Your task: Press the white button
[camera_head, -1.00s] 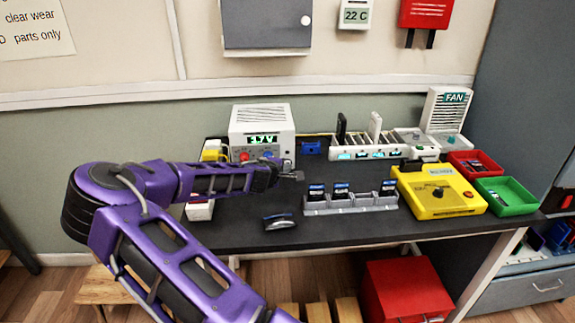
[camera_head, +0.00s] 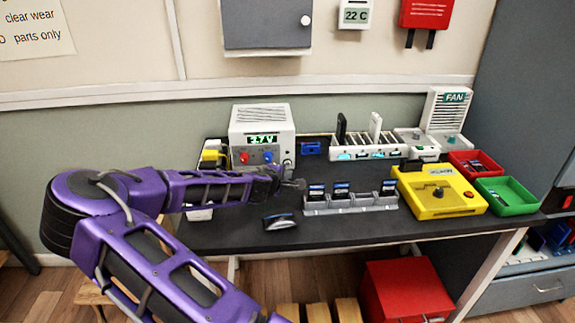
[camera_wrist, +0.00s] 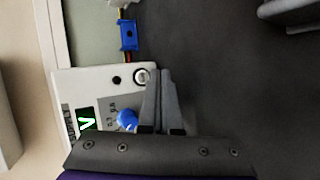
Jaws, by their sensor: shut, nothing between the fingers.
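The white power supply box (camera_head: 262,120) stands at the back left of the table, with a green display, a red knob and a blue knob (camera_wrist: 127,119). In the wrist view a round white button (camera_wrist: 141,76) with a dark ring sits on its front panel. My gripper (camera_wrist: 160,73) is shut and empty. Its fingertips appear just beside the button in the wrist view; I cannot tell whether they touch it. In the head view my gripper (camera_head: 299,184) is in front of the box, to its lower right, above the table.
A dark phone-like object (camera_head: 279,221) lies near the table's front edge. A grey slotted rack (camera_head: 350,206) stands to the right of my gripper, with a yellow box (camera_head: 440,192) beyond it. A small blue part (camera_head: 311,148) lies behind.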

